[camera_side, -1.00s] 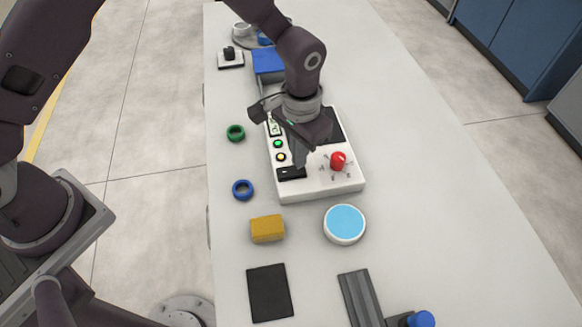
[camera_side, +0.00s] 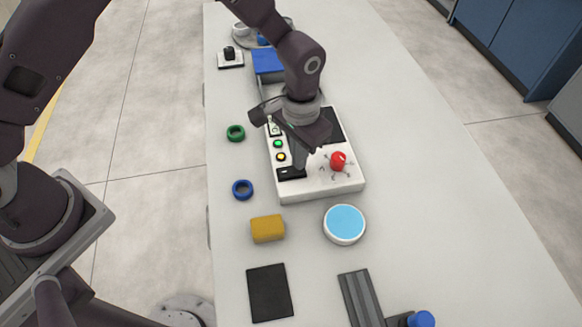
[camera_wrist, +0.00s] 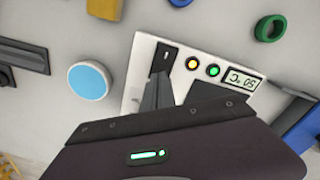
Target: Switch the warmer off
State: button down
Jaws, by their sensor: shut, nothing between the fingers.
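The warmer is a white box (camera_side: 320,186) in the middle of the table, with a red knob (camera_side: 338,161), a black rocker switch (camera_side: 290,174), a green light (camera_side: 278,144) and a yellow light (camera_side: 281,157). In the wrist view its display (camera_wrist: 241,81) reads about 50 °C and both lights glow. The black switch (camera_wrist: 163,58) shows just beyond my fingertips. My gripper (camera_side: 300,164) is shut and empty, pointing down over the panel at the switch's edge. I cannot tell whether the tips touch it. My gripper hides part of the panel.
A green ring (camera_side: 236,132) and a blue ring (camera_side: 242,189) lie left of the warmer. A yellow block (camera_side: 267,228), a blue-topped round pad (camera_side: 344,223) and a black mat (camera_side: 270,292) are in front. A blue-topped stand (camera_side: 268,63) is behind. The table's right side is clear.

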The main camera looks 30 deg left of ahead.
jog(key=shift+f, duration=0.65)
jog(key=shift+r, duration=3.55)
